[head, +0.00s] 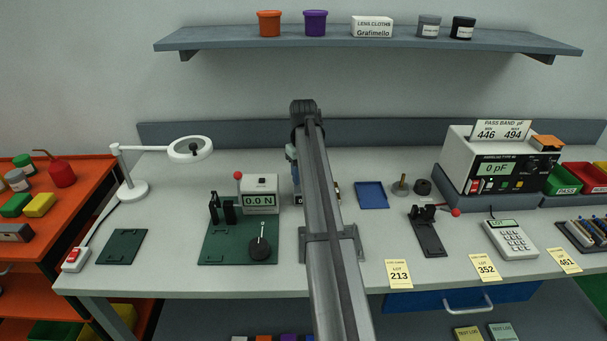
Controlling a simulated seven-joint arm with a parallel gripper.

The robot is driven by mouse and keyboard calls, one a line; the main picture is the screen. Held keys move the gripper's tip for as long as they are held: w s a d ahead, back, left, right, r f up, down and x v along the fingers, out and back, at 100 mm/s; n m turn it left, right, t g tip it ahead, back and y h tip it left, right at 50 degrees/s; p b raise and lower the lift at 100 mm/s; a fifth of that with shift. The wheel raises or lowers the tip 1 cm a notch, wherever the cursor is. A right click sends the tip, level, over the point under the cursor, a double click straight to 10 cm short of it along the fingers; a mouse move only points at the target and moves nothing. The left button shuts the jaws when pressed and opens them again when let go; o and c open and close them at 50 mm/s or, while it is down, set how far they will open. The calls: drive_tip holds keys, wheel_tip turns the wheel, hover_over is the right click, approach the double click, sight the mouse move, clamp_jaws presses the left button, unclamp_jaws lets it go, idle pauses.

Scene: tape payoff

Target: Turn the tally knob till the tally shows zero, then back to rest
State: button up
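I cannot pick out a tally or its knob for certain. A white readout box (260,194) on the bench shows 0.0 N and has a red-balled lever (238,176) at its left. In front of it, a green base plate (225,246) carries a black round part (260,248) with a small upright handle, and black posts (214,208). My arm runs up the middle of the head view and hides part of the bench just right of the box. My gripper is hidden behind the arm, so its fingers do not show.
A white meter (463,165) reading 0 pF stands at the right, with a keypad unit (510,240) in front. A black fixture (428,232) with a red-knobbed lever and a blue tray (371,195) lie right of my arm. A magnifier lamp (190,149) stands left. A shelf (345,40) hangs above.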

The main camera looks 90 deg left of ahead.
clamp_jaws()
drive_tip(key=shift+m, duration=0.5)
drive_tip(key=m, duration=0.4)
drive_tip(key=shift+m, duration=0.4)
drive_tip(key=m, duration=0.6)
drive_tip(key=shift+m, duration=0.3)
drive_tip(key=shift+o, duration=0.5)
unclamp_jaws()
